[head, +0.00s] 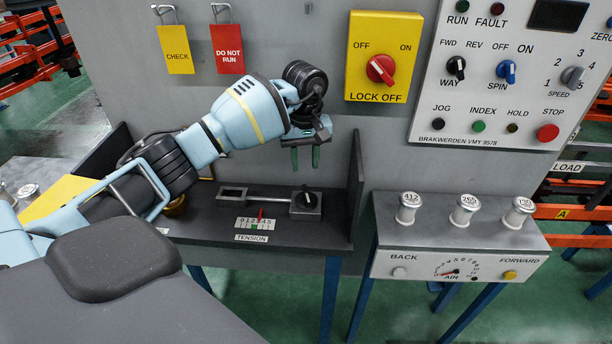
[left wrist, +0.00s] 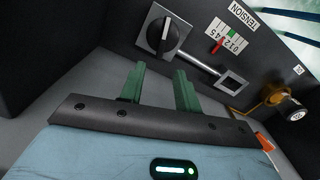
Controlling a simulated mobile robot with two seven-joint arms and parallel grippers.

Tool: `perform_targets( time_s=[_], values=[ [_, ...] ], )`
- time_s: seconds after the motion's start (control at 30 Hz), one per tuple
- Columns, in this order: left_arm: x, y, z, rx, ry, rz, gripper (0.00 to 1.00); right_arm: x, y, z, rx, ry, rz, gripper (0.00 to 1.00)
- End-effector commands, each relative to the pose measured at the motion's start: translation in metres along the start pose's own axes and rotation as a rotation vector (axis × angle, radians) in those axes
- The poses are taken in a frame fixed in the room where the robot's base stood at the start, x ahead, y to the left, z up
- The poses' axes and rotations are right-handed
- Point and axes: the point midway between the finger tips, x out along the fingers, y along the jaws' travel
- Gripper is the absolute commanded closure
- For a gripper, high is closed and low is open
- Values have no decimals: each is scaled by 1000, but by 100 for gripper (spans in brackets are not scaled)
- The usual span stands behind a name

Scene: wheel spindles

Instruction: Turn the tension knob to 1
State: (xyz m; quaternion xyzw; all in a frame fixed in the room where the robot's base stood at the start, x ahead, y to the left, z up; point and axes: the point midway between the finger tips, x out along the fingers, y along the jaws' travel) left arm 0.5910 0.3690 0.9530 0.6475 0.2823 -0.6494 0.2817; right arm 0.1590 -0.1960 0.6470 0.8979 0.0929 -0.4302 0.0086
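The tension knob (head: 306,199) is a black knob on a grey square block at the right end of the tension device on the dark shelf. In the left wrist view the black knob (left wrist: 161,35) sits just beyond the fingertips, with a light line on its face. The tension scale (head: 252,224) is white, numbered 0 to 5, with a green mark. Its red pointer (head: 261,214) stands near 3; the exact reading is too small to tell. My left gripper (head: 304,157) is open and empty, above the knob and apart from it. My right gripper is not in view.
An upright dark panel (head: 356,190) closes the shelf's right side. A grey rod (head: 268,199) runs left from the knob block. A yellow LOCK OFF switch (head: 381,69) and control panel (head: 500,70) are on the wall. A grey box with capped cylinders (head: 466,209) stands right.

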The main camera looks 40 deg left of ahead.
Motion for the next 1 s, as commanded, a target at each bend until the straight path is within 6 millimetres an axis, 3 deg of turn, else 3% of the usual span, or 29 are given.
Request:
perform_targets(
  time_s=[0.27, 0.7, 1.0],
  values=[
    [10, 0, 1, 0, -2, 0, 67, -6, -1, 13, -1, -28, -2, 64],
    [69, 0, 1, -1, -2, 1, 67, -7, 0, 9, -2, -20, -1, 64],
    [78, 1, 0, 1, 0, 2, 67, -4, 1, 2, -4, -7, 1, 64]
  ],
)
